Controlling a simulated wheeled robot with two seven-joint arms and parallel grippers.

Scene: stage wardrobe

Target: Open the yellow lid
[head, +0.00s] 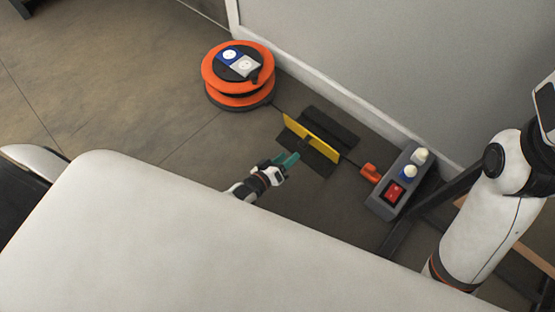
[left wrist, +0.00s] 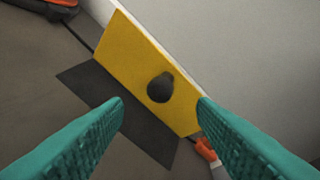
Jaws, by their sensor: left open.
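The yellow lid (head: 312,139) stands tilted up like a thin plate, with dark flat surfaces on both sides of it. In the left wrist view the yellow lid (left wrist: 125,58) shows its broad face, with a dark round knob (left wrist: 160,88) on it. My left gripper (head: 288,160) has teal fingers and is just in front of the lid, on the near side. In the left wrist view its fingers are apart, with the knob between them in the picture and nothing held. I cannot tell whether they touch the lid. My right gripper is out of view.
An orange cable reel (head: 212,80) stands behind left. A grey power strip (head: 381,207) with a red switch and an orange plug (head: 370,173) lie to the right. A grey wall with a white skirting board (head: 300,82) runs behind. Floor to the left is clear.

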